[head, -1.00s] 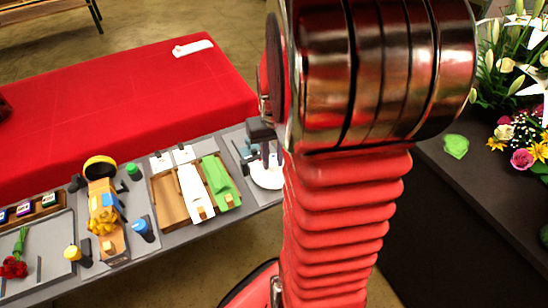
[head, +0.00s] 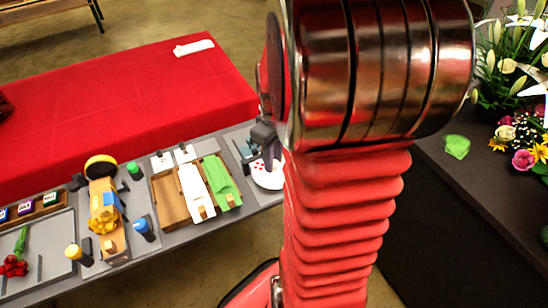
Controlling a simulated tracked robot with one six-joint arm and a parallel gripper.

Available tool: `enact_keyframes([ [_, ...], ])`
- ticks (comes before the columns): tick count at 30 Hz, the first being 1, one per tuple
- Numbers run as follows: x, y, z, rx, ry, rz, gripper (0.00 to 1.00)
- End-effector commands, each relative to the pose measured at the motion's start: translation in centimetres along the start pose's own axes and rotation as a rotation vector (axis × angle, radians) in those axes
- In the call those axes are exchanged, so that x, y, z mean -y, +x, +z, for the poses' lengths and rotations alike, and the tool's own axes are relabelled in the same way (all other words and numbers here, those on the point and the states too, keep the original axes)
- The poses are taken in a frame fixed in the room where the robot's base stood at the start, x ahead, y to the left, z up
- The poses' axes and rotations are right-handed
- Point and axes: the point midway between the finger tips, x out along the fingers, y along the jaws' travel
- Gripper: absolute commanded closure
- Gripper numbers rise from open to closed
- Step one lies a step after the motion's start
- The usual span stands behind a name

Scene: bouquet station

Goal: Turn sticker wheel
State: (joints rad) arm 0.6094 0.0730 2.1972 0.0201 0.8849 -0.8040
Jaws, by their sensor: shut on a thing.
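The sticker wheel (head: 263,178) is a white disc with small red marks at the right end of the grey station table. Its right part is hidden behind my arm. My gripper (head: 272,162) reaches down over the wheel from behind my arm and is shut at the wheel; the exact grip is too small and partly hidden to make out.
A wooden tray (head: 172,206) with white and green pieces stands left of the wheel. Further left are an orange machine (head: 104,215), a blue-topped item (head: 142,227) and red flowers (head: 14,266). A red-covered table (head: 120,95) lies behind.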

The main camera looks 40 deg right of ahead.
Motion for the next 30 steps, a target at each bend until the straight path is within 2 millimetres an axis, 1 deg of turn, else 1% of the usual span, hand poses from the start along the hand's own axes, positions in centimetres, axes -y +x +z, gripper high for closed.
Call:
enact_keyframes([
  [1, 0.2, 0.2, 0.4, 0.012, -0.003, -0.007, 0.99],
  [10, 0.2, 0.3, 0.4, 0.012, -0.003, -0.007, 0.99],
  [11, 0.2, 0.3, 0.4, 0.012, -0.003, -0.008, 0.75],
  [14, 0.2, 0.2, 0.3, 0.010, -0.003, -0.006, 0.69],
  [23, 0.1, -0.1, 0.1, 0.004, -0.002, -0.002, 0.69],
  [26, 0.0, -0.6, 0.1, 0.003, -0.002, -0.001, 0.69],
  [30, -0.1, -2.2, 0.0, 0.000, -0.002, 0.002, 0.69],
])
